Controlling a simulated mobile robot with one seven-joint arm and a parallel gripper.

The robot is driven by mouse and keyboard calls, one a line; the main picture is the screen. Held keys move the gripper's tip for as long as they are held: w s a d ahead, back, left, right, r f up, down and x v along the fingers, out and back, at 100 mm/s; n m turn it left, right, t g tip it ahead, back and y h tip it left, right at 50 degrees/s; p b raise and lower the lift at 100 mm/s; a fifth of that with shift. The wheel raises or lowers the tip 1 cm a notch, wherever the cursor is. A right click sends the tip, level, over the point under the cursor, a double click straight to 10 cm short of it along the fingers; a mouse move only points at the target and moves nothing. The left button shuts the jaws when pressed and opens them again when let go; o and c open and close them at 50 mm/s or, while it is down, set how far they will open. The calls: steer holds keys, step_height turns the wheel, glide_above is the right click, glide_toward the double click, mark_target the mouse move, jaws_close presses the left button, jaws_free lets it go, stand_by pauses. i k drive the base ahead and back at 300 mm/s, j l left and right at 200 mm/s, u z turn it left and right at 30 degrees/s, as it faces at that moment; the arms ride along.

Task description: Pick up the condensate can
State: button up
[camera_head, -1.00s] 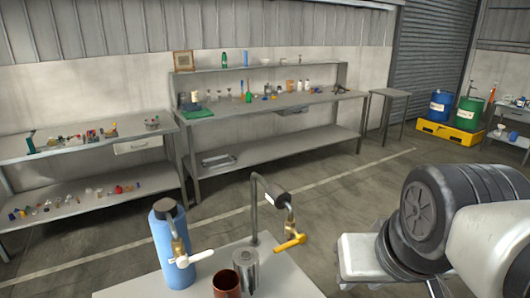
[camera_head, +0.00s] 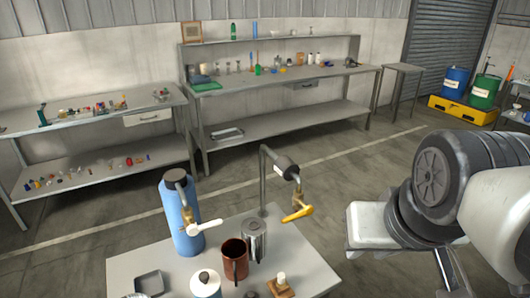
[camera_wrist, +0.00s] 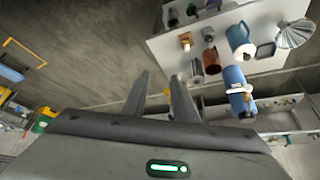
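A grey metal can (camera_head: 254,242) stands upright on the small white table (camera_head: 311,258), near the yellow-handled tap (camera_head: 298,212) of a bent pipe. No label shows; I take it for the condensate can. A brown copper mug (camera_head: 235,262) stands just left of it. Both also show in the wrist view, the metal can (camera_wrist: 197,71) and the mug (camera_wrist: 211,59). My gripper (camera_wrist: 161,77) is open, with a gap between its two fingers and no object held. In the wrist view the can lies right of the fingertips, apart from them.
A blue tank (camera_head: 178,222) with a white-handled tap stands left of the mug. A dark tray (camera_head: 149,284), a white-topped jug (camera_head: 205,284) and a small wooden piece (camera_head: 281,287) share the table. Shelved benches (camera_head: 276,82) stand behind, with open floor between.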

mark_target(234, 251)
steer(key=i+u, duration=0.1)
steer(key=u, duration=0.25)
steer(key=i+u, duration=0.1)
steer(key=u, duration=0.25)
steer(key=l+u, duration=0.1)
steer(key=u, duration=0.25)
steer(key=i, duration=0.05)
